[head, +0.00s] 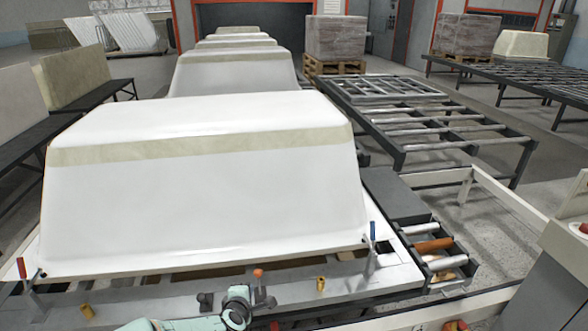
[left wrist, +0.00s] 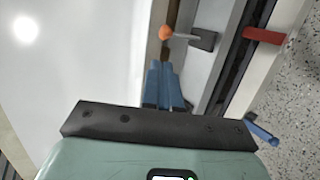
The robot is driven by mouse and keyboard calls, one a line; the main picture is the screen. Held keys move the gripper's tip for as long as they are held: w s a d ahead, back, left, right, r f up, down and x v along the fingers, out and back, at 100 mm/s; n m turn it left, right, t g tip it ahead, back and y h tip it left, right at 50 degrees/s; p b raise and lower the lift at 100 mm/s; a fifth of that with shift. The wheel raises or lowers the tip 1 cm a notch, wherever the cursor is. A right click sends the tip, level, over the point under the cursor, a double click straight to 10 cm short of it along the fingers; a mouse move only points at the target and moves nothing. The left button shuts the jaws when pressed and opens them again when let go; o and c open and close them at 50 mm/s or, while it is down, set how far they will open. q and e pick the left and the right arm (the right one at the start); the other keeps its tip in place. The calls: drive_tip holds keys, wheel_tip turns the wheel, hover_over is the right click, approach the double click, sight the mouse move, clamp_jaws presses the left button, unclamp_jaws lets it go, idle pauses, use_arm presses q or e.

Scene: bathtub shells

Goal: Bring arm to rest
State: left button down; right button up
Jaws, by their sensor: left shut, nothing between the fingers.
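My left gripper (left wrist: 163,72) shows in the left wrist view with its two blue fingers together and nothing between them. It is over the edge of the frame, near an orange-knobbed lever (left wrist: 166,32). In the head view a teal and dark part of my arm (head: 236,309) shows at the bottom middle, in front of the shell; the fingers cannot be made out there. The orange knob (head: 258,273) shows just right of and above this arm part. A large white bathtub shell (head: 200,190) lies upside down on the frame (head: 150,307). My right gripper is not in view.
A red-handled clamp (head: 22,270) stands at the frame's left corner and a blue-handled one (head: 373,232) at its right. More shells (head: 235,70) line up behind; roller tables (head: 430,125) stand to the right.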

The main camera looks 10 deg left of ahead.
use_arm(q)
drive_tip(key=s+d+f+m+g+h+p, duration=0.35)
drive_tip(key=s+f+m+g, duration=0.4)
drive_tip(key=s+f, duration=1.1)
drive_tip(key=s+d+f+m+g+p, duration=0.1)
drive_tip(key=s+m, duration=0.3)
drive_tip(key=s, duration=0.7)
drive_tip(key=s+d+f+m+g+p, duration=0.1)
drive_tip(key=s+m+g, duration=0.3)
drive_tip(key=s, duration=0.8)
drive_tip(key=shift+s+d+h+p, duration=0.35)
drive_tip(key=shift+d+p, duration=0.3)
drive_tip(key=shift+p, duration=0.2)
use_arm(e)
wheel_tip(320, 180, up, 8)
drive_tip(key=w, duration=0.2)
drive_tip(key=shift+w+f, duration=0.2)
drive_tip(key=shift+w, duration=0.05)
